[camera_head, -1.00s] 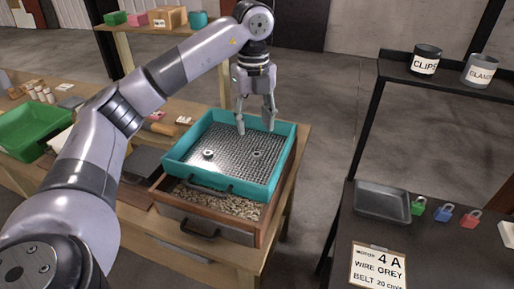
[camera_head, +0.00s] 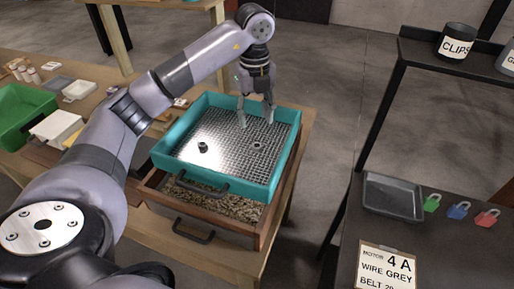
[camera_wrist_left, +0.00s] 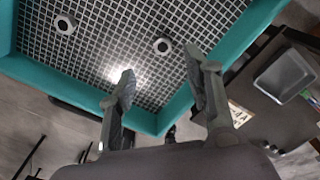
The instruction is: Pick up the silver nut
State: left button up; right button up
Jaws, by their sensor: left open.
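A teal tray with a wire-mesh bottom (camera_head: 168,150) holds two small nuts. The right nut (camera_head: 257,146) looks silver-grey; the left nut (camera_head: 203,147) looks darker. In the left wrist view one nut (camera_wrist_left: 162,46) shows just beyond and between my fingertips, and the other (camera_wrist_left: 65,24) is further left. My left gripper (camera_head: 256,123) is open and empty, pointing down over the back right part of the tray. Its two spread fingers also show in the wrist view (camera_wrist_left: 162,66). It appears above the mesh, apart from both nuts. My right gripper is not in view.
The teal tray sits on a wooden drawer box filled with gravel (camera_head: 225,203), on a wooden bench. A green bin (camera_head: 22,118) is at the left. A dark bench at right holds a grey tray (camera_head: 392,197), several padlocks and a clipboard (camera_head: 387,266).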

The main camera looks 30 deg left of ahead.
aim_at(256, 144)
pick_arm(q)
notch_tip(256, 144, down, 4)
jog(key=shift+a+r+p, duration=0.1)
jog(key=shift+p, duration=0.2)
jog(key=shift+f+p, duration=0.3)
jog(key=shift+f, duration=0.1)
jog(key=f, duration=0.2)
jog(key=f+p, duration=0.1)
jog(key=shift+w+f+p, duration=0.2)
jog(key=shift+f+p, duration=0.1)
jog(key=shift+f, duration=0.55)
jog(key=shift+c, duration=0.7)
grip_shut()
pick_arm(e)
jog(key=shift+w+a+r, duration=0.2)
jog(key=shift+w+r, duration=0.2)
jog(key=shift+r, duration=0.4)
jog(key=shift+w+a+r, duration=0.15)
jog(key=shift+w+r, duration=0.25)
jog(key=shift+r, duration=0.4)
